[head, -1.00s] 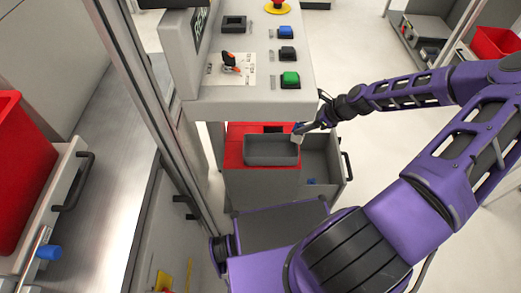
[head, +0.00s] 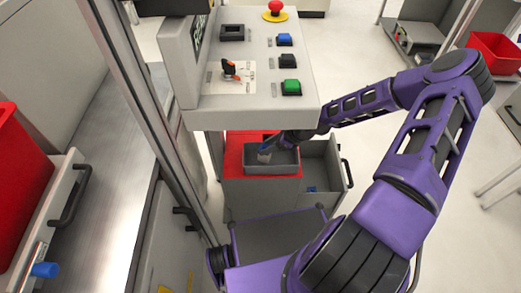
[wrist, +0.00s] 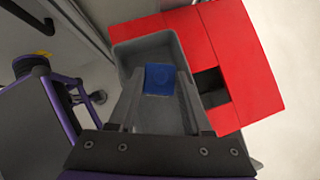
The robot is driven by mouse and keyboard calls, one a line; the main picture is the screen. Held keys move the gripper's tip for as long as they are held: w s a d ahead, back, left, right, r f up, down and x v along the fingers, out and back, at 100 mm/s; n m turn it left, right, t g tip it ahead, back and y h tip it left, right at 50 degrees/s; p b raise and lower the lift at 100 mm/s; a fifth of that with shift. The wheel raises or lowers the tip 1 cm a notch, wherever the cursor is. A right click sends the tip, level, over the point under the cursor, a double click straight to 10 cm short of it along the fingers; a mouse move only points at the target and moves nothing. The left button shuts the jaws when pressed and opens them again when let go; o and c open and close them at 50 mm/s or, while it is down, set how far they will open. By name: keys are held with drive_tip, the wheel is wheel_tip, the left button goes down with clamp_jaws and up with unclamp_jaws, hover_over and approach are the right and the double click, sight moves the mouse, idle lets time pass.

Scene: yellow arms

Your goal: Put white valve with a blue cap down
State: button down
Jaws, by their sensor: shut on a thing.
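The blue cap of the valve (wrist: 159,79) shows between the fingers of my gripper (wrist: 160,88) in the wrist view, and my gripper is shut on it. The valve's white body is hidden there. In the head view my gripper (head: 268,147) is over the grey tray (head: 285,170), with a small pale part of the valve (head: 264,157) at its tip. The tray also shows in the wrist view (wrist: 125,52), under the fingers. I cannot tell whether the valve touches the tray floor.
The tray stands on a red-topped cabinet (head: 234,155) with an open grey drawer (head: 318,165) at its right. A metal post (head: 150,120) and workbench (head: 100,165) stand to the left.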

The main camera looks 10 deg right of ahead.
sight(260, 149)
drive_tip(key=a+f, duration=0.2)
drive_tip(key=shift+w+a, duration=0.25)
drive_tip(key=shift+a, duration=0.05)
drive_tip(key=shift+f, duration=0.2)
drive_tip(key=shift+c, duration=1.7)
unclamp_jaws()
